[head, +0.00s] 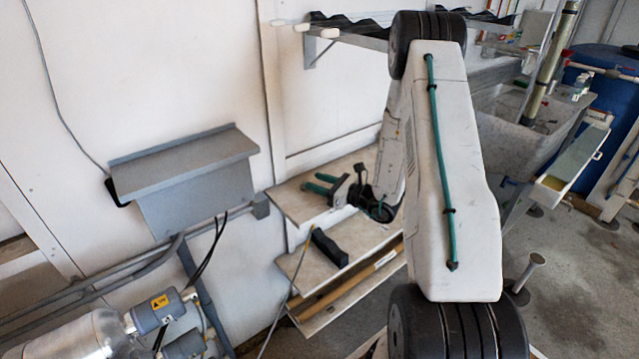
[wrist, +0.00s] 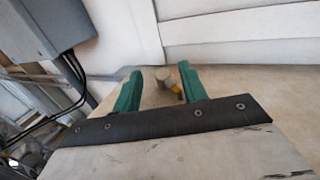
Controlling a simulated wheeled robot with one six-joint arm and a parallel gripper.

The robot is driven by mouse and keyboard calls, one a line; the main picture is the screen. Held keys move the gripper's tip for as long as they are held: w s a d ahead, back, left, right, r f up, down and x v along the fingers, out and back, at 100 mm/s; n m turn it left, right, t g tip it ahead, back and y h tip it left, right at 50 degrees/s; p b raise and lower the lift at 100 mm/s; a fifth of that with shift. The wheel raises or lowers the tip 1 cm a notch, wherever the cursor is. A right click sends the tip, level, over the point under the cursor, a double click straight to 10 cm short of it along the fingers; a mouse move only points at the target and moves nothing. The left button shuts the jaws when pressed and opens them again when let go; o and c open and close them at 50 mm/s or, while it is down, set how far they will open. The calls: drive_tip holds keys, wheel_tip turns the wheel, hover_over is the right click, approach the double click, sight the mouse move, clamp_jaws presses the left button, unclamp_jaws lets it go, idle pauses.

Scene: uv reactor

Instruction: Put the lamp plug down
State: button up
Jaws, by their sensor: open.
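A small beige cylinder with a yellow-orange part, which looks like the lamp plug (wrist: 163,73), shows in the wrist view between the green fingers of my gripper (wrist: 158,72). It appears to rest on the pale wooden shelf (wrist: 225,88), near the fingertips and nearer the right finger. The fingers are open, with gaps around the plug. In the head view, my gripper (head: 313,182) is low over the upper shelf board (head: 290,205) by the wall. I cannot make out the plug there.
A black block (head: 329,248) with a thin cable lies on the lower board. A grey sloped-top box (head: 195,190) hangs on the wall to the left, above cables and a metal cylinder (head: 95,335). A stone sink (head: 515,125) stands at right.

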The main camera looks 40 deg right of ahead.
drive_tip(key=v, duration=1.2)
drive_tip(key=s+a+r+n+g+y, duration=0.35)
drive_tip(key=a+r+n+g, duration=0.45)
drive_tip(key=a, duration=0.4)
drive_tip(key=s+a+r+n+g+y, duration=0.2)
drive_tip(key=s+a+r+n+g, duration=0.2)
drive_tip(key=a+r+n+g, duration=0.5)
drive_tip(key=s+a+r+n+t+h, duration=0.1)
drive_tip(key=s+r+n+h, duration=0.3)
drive_tip(key=s+n+h, duration=0.2)
drive_tip(key=s+a+r+n+t+h, duration=0.1)
drive_tip(key=s+a+r+n+h, duration=0.1)
drive_tip(key=s+r+n+h, duration=0.2)
drive_tip(key=s+n+h, duration=0.3)
drive_tip(key=s+n, duration=0.1)
drive_tip(key=s, duration=0.2)
drive_tip(key=shift+a+r, duration=0.15)
drive_tip(key=shift+r, duration=0.05)
